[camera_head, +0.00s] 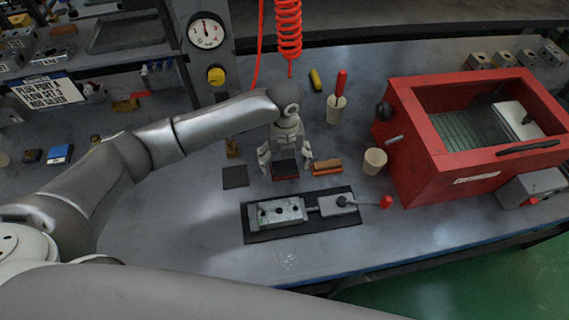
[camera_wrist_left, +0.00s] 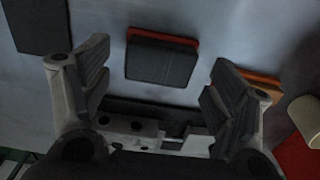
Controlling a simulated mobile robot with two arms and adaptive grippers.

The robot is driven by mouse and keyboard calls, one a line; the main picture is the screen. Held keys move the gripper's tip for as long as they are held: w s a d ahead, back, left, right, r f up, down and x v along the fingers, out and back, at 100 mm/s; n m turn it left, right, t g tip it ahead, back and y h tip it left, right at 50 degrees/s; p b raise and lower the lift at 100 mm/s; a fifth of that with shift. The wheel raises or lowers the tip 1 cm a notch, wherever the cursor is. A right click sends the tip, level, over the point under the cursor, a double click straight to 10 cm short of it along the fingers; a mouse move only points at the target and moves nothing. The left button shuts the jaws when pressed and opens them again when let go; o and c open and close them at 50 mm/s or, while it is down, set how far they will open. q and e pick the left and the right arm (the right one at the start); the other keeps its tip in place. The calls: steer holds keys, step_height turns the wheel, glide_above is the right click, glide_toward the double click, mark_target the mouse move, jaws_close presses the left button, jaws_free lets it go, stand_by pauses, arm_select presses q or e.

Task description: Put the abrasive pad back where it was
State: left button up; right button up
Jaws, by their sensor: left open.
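A dark pad with a red lower layer (camera_head: 286,169), which looks like the abrasive pad, is on the grey bench. It also shows in the left wrist view (camera_wrist_left: 160,60). My left gripper (camera_head: 285,162) is above it, pointing down and open, with one finger to each side. In the left wrist view the pad lies ahead of the open jaws (camera_wrist_left: 161,72), with space beside both fingers. A flat dark square (camera_head: 235,177) lies on the bench to the pad's left, bare; its edge shows in the left wrist view (camera_wrist_left: 38,25). My right gripper is not in view.
An orange-brown block (camera_head: 327,167) lies close to the pad's right. A beige cup (camera_head: 374,161) stands farther right, before a red cabinet (camera_head: 445,175). A valve block (camera_head: 277,211) sits on a black mat (camera_head: 262,235) in front. The bench's left front is clear.

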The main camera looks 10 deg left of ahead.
mark_target(285, 166)
arm_select(q)
step_height(285, 166, up, 10)
steer(key=b, duration=0.1)
steer(key=shift+f, duration=0.1)
stand_by(0.6)
